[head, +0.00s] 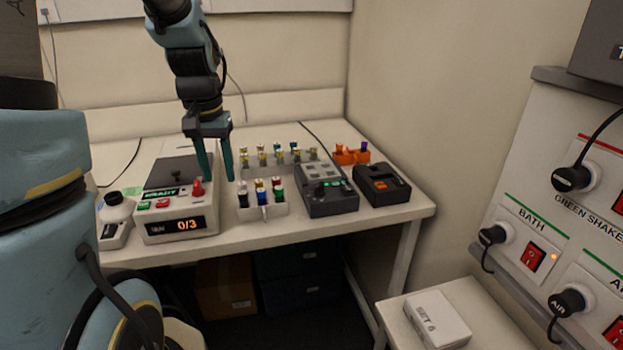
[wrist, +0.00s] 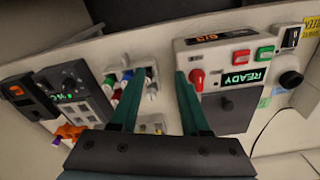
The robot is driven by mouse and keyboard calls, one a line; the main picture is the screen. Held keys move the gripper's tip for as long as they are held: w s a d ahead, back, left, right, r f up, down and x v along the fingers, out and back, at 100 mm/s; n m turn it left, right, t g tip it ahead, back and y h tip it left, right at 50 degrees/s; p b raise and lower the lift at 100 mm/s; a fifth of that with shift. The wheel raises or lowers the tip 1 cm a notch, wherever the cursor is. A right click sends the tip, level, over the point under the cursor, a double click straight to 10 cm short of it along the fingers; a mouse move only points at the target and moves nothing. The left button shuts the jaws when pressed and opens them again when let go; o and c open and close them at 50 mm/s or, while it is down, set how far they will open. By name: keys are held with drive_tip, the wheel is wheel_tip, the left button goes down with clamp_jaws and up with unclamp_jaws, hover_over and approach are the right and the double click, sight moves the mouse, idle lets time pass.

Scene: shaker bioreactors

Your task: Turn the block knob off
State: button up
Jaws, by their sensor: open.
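A red knob (head: 198,188) stands on the top of a light grey box (head: 158,227), which has a lit "READY" label and an orange "0/3" display. No label naming it as the block is readable. My gripper (head: 216,178) points down with its two teal fingers apart and nothing between them. In the head view its left finger is just above and beside the knob. In the wrist view the red knob (wrist: 197,78) lies just right of the right fingertip, outside the gap of my gripper (wrist: 159,75). Whether they touch is unclear.
A rack of coloured-cap vials (head: 262,210) stands right of the box, then a dark grey device (head: 329,203) and a black device (head: 382,187). Orange holder (head: 350,157) sits behind. A small white device (head: 114,232) is at left. A wall panel has red switches (head: 534,257).

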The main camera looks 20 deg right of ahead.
drive_tip(key=w+d+m, duration=0.2)
drive_tip(key=d+m, duration=0.1)
drive_tip(key=d, duration=1)
drive_tip(key=m+g, duration=0.1)
drive_tip(key=m, duration=0.2)
approach(320, 184)
wheel_tip(320, 184, down, 9)
drive_tip(key=shift+d+f+p, duration=0.1)
drive_tip(key=shift+p, duration=1.05)
clamp_jaws()
